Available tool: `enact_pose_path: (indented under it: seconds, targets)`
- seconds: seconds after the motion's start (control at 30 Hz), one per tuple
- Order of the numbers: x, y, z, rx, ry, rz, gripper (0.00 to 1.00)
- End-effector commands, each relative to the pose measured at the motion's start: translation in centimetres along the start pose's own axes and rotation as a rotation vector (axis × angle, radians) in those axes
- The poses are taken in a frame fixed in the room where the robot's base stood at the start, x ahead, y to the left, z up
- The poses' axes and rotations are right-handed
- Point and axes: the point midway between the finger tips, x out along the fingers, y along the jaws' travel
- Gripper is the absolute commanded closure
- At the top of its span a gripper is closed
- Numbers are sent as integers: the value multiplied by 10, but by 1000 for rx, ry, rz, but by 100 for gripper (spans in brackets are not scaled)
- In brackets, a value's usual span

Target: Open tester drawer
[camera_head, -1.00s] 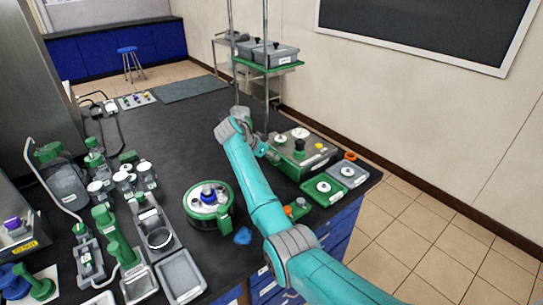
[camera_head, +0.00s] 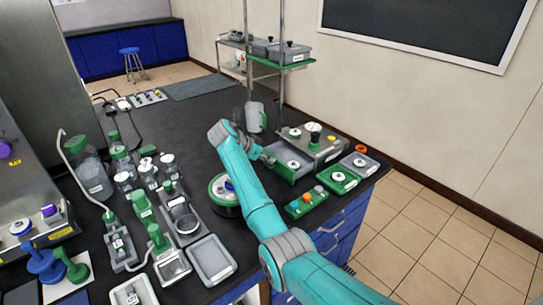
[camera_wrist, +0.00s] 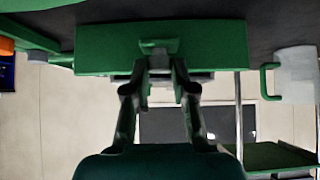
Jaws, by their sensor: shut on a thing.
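The tester (camera_head: 318,140) is a grey and green box with knobs on top, at the right back of the black bench. Its drawer (camera_head: 290,158) stands out from the box toward my arm, and its grey inside shows in the head view. In the wrist view the green drawer front (camera_wrist: 215,42) fills the upper middle, with a small green handle (camera_wrist: 172,46) on it. My gripper (camera_wrist: 164,66) is shut on this handle. In the head view my gripper (camera_head: 268,158) is at the drawer front, partly hidden by my arm.
A green tray with a white disc (camera_head: 338,178) and a button box (camera_head: 306,202) lie right of my arm. A round green device (camera_head: 222,190) is partly behind my arm. Bottles and trays crowd the left.

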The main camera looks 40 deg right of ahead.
Motion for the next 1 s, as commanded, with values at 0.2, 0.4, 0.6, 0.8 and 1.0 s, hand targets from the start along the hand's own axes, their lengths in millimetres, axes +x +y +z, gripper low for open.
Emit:
enact_pose_path:
  seconds: [0.2,0.4,0.6,0.8,1.0]
  targets:
    - [-3,0,2,0,-1,-1,100]
    - [-3,0,2,0,-1,-1,52]
    - [-3,0,2,0,0,-1,49]
    - [-7,0,2,0,0,-1,49]
    - [-35,-1,2,0,1,-4,49]
